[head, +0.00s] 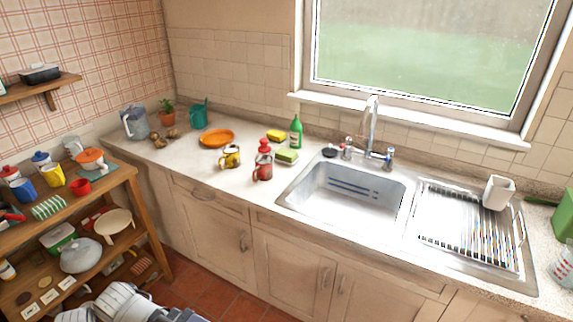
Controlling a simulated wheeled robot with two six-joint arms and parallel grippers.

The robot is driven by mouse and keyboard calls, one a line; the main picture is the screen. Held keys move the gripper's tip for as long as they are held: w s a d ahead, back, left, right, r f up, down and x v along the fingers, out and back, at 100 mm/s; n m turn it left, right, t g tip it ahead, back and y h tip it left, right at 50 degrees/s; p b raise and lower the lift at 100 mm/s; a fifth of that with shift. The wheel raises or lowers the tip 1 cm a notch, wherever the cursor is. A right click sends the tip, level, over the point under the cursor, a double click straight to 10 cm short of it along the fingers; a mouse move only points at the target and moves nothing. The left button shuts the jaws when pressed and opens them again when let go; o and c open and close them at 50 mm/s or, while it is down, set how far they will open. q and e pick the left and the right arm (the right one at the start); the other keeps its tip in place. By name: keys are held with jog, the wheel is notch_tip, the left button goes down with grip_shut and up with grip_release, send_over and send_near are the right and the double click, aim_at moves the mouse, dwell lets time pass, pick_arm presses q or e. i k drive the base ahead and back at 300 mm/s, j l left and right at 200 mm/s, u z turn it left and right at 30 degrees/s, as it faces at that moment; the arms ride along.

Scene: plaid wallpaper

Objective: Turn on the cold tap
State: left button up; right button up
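The steel faucet (372,122) stands behind the sink basin (350,190), with a tall spout. A tap handle with a blue mark (389,156) is on its right, which looks like the cold tap. A tap handle with a red mark (347,146) is on its left. Whether water runs is too small to tell; no stream shows. White and dark parts of my own arm show at the bottom left, far from the taps. Neither gripper can be made out in the head view.
A loaded wooden shelf (125,176) is at the left. The floor (205,290) before the cabinets is clear.

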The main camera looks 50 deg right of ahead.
aim_at(390, 152)
jog(key=z, duration=1.25)
